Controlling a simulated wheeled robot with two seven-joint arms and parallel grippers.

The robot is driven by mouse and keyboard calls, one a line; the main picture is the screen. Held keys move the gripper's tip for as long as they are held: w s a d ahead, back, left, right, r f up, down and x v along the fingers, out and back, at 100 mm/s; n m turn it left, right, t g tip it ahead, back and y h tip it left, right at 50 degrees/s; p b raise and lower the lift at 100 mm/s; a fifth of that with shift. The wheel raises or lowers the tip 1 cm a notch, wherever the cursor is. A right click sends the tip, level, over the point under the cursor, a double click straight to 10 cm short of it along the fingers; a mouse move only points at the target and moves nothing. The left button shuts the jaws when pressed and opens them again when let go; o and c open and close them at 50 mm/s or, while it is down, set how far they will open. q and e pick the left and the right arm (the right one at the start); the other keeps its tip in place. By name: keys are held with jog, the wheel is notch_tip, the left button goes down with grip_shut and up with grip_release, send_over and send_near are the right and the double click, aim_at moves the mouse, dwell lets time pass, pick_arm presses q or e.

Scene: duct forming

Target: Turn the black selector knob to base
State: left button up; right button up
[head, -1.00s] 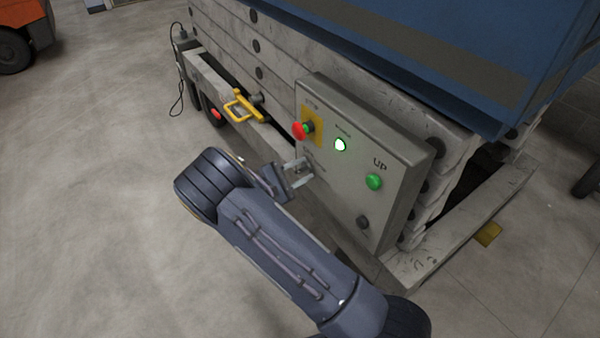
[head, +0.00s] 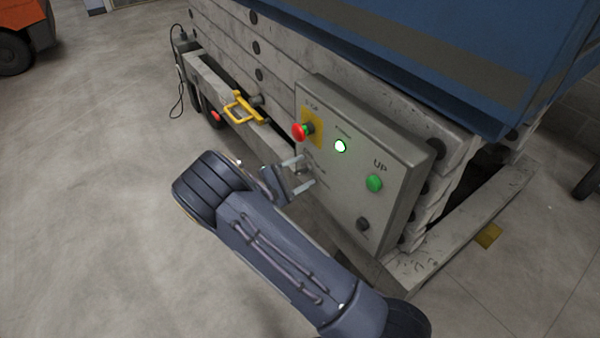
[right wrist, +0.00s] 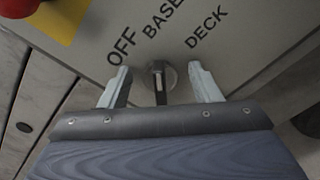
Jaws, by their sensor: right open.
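The black selector knob (right wrist: 159,84) shows in the right wrist view as a dark bar with a pale line on a round metal base. The labels OFF, BASE and DECK fan out above it. The bar runs nearly up and down in that view; I cannot tell exactly which label it points to. My right gripper (right wrist: 159,69) is open, one finger on each side of the knob, with a visible gap on both sides. In the head view my right gripper (head: 306,171) is at the left part of the control panel (head: 338,205); the knob is barely discernible there. My left gripper is not in view.
The panel carries a red stop button (head: 300,132) on a yellow plate, a lit white-green lamp (head: 340,146), a green UP button (head: 374,183) and a dark button (head: 363,223). A yellow handle (head: 240,106) sticks out at the left.

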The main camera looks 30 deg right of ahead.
jog(key=a+p, duration=0.1)
jog(key=a, duration=0.6)
jog(key=shift+s+a, duration=0.3)
jog(key=shift+a, duration=0.1)
jog(key=shift+d, duration=0.1)
